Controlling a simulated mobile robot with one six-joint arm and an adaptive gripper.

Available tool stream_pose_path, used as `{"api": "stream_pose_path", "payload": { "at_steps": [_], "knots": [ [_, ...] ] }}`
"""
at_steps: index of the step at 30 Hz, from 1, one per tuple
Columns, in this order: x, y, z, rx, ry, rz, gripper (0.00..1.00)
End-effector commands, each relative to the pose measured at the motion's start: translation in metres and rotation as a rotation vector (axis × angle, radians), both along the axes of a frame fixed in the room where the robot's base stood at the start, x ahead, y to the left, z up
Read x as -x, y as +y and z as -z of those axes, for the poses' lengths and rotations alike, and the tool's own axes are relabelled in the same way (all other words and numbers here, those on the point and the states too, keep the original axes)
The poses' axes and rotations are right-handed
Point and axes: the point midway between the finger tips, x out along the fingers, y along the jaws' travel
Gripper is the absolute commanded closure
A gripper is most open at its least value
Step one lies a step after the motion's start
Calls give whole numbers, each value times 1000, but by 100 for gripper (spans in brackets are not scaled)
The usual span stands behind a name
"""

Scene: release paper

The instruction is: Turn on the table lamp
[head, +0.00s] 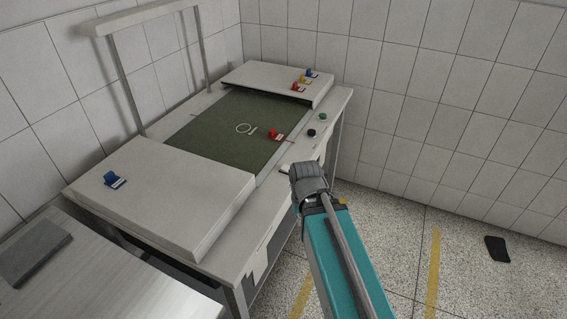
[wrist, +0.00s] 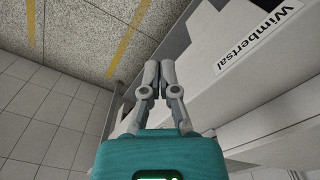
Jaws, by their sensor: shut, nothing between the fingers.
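The table lamp appears to be the white overhead bar (head: 140,14) on two thin posts at the back of the white workbench (head: 225,262). A green button (head: 323,117) and a black button (head: 311,133) sit on the bench's right front edge. My gripper (wrist: 160,72) is shut and empty in the wrist view, its fingertips close together beside the white bench front. In the head view my arm reaches up to the bench's front edge, just below the buttons, and its wrist largely hides the gripper. I cannot tell whether the lamp is lit.
A dark green mat (head: 215,135) lies between two raised white blocks. Red, blue and yellow clips stand on the mat and blocks. A label reading "Wimbertsal" (wrist: 258,32) is on the bench front. A dark flat object (head: 497,249) lies on the otherwise open floor at right.

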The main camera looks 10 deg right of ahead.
Motion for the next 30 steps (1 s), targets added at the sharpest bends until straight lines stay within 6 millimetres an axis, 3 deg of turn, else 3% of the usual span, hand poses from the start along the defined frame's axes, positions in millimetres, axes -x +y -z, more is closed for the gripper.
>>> {"api": "stream_pose_path", "payload": {
  "at_steps": [5,11,24,30],
  "knots": [
    [-9,0,-5,-5,-3,16,100],
    [-48,-9,-22,-30,-17,92,100],
    [-206,-21,-90,-152,-61,444,100],
    [-256,-27,-110,-200,-71,570,100]
  ]
}}
